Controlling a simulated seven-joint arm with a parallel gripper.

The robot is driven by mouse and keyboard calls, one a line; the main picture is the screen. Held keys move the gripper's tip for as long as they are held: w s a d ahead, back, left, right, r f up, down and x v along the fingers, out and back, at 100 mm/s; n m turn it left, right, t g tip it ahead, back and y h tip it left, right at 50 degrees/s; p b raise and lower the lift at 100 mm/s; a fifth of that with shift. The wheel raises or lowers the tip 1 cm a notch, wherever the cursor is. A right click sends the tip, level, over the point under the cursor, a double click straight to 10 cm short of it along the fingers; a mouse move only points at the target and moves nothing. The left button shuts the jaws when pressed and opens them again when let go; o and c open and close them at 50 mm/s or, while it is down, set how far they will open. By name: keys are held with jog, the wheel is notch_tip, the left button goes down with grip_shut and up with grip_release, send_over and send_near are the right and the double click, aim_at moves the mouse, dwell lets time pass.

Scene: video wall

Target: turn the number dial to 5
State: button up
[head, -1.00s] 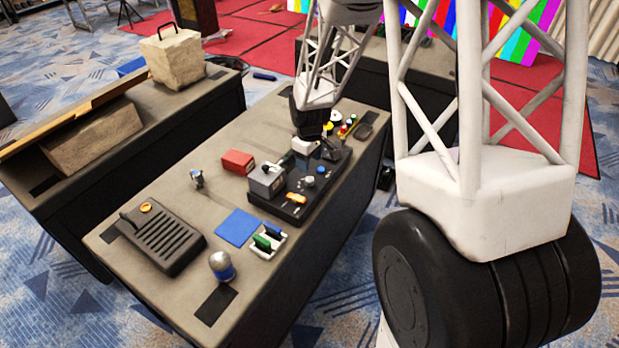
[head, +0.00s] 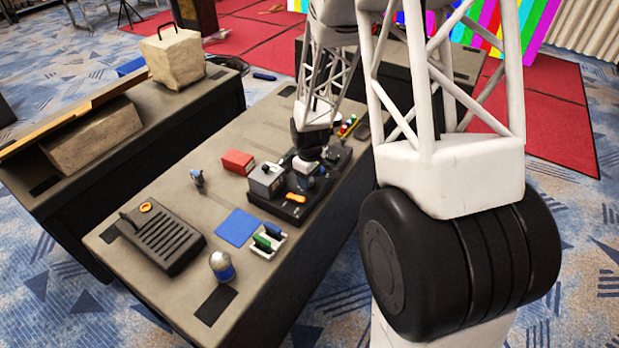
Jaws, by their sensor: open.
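A black control panel (head: 279,208) lies on the near table. It carries a grey box with a pale top piece (head: 266,180) and an orange switch (head: 295,198). My gripper (head: 308,167) points down over the middle of the panel, right of the grey box. Its fingers are small and partly hidden by the wrist, and I see nothing clearly held. I cannot make out the number dial or its digits; the part of the panel with small round knobs is largely covered by my gripper.
The table (head: 184,283) also holds a red box (head: 238,162), a blue square (head: 237,228), a tray with green and blue pieces (head: 268,240), a dark slotted box (head: 161,238) and a blue-and-silver dome (head: 221,266).

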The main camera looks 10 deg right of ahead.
jog(key=shift+f, duration=0.25)
jog(key=c, duration=0.9)
